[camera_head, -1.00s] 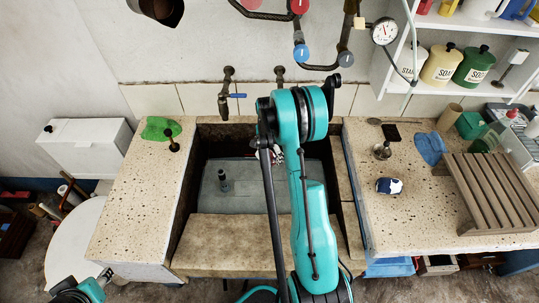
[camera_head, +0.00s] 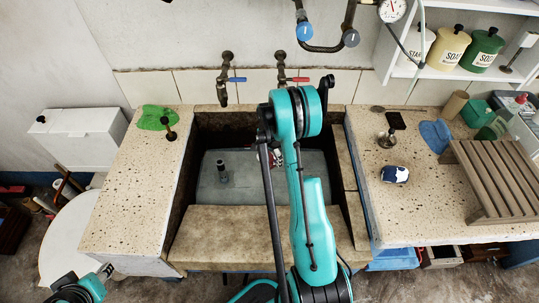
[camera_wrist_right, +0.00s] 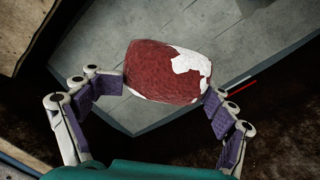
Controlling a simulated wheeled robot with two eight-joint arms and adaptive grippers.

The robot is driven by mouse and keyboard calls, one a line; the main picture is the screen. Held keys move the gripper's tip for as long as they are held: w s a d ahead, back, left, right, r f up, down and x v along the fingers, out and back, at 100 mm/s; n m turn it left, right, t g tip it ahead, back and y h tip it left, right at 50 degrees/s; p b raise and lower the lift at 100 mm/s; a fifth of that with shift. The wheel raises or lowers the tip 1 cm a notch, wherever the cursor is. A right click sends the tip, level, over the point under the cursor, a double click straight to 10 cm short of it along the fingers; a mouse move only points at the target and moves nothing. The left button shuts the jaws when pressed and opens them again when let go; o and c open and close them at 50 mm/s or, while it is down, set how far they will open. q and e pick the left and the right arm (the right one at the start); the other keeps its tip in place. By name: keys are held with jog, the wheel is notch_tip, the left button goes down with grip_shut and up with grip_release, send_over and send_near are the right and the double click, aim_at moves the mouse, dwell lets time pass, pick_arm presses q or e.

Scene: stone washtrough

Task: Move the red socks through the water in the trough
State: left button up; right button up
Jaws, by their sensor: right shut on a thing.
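The red socks (camera_wrist_right: 160,78) are a rounded dark red bundle with a white patch, seen in the right wrist view. My right gripper (camera_wrist_right: 163,95) is shut on the bundle, one purple-padded finger on each side. In the head view only a small bit of the bundle and gripper (camera_head: 277,158) shows beside my teal arm, over the trough. The stone trough (camera_head: 235,222) has a grey-blue surface (camera_head: 250,188) inside; I cannot tell how high the water stands or whether the socks touch it. My left gripper (camera_head: 106,271) is at the lower left, its jaws too small to read.
A dark upright pipe (camera_head: 222,172) stands in the trough. Two taps (camera_head: 222,90) hang above its back edge. A green cloth (camera_head: 157,117) lies on the left ledge. A blue-and-white bundle (camera_head: 395,174) and a wooden rack (camera_head: 490,180) are on the right counter.

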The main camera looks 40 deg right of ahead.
notch_tip(320, 180, down, 13)
jog(key=b, duration=0.6)
jog(key=shift+r, duration=0.15)
jog(key=shift+f, duration=1.35)
jog(key=shift+w+a, duration=1)
jog(key=shift+a, duration=0.15)
jog(key=shift+s+d, duration=2)
jog(key=shift+d, duration=0.3)
